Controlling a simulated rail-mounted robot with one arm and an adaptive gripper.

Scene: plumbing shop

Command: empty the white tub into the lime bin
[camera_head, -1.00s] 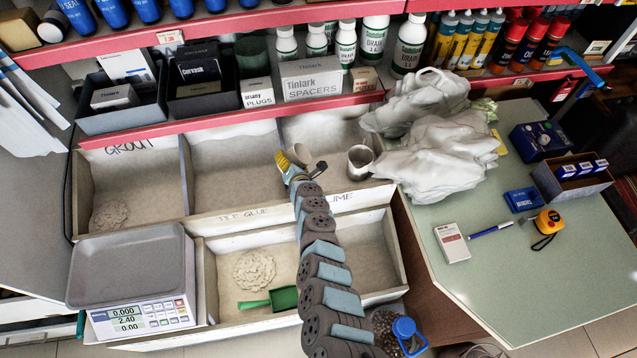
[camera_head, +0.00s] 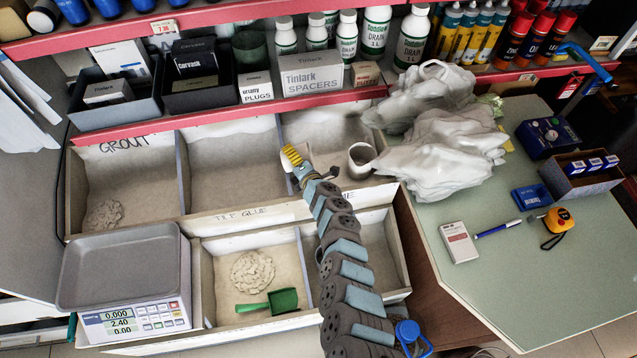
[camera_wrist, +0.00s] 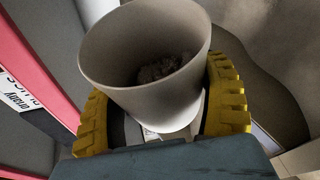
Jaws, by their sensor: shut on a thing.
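My gripper (camera_wrist: 165,115) is shut on the white tub (camera_wrist: 140,85), with a yellow ribbed finger on either side. The tub's mouth is open to the wrist camera, and a greyish crumbly lump (camera_wrist: 165,68) lies deep inside. In the head view my gripper (camera_head: 292,157) is over the back row of bins, and the tub is small and mostly hidden there. The lime bin (camera_head: 383,250) is the front right compartment; my arm crosses its left side and covers part of its label (camera_head: 346,195).
The tile glue bin (camera_head: 225,275) holds a pale heap and a green scoop (camera_head: 270,303). The grout bin (camera_head: 140,175) has a small heap. A scale (camera_head: 120,270) stands front left.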

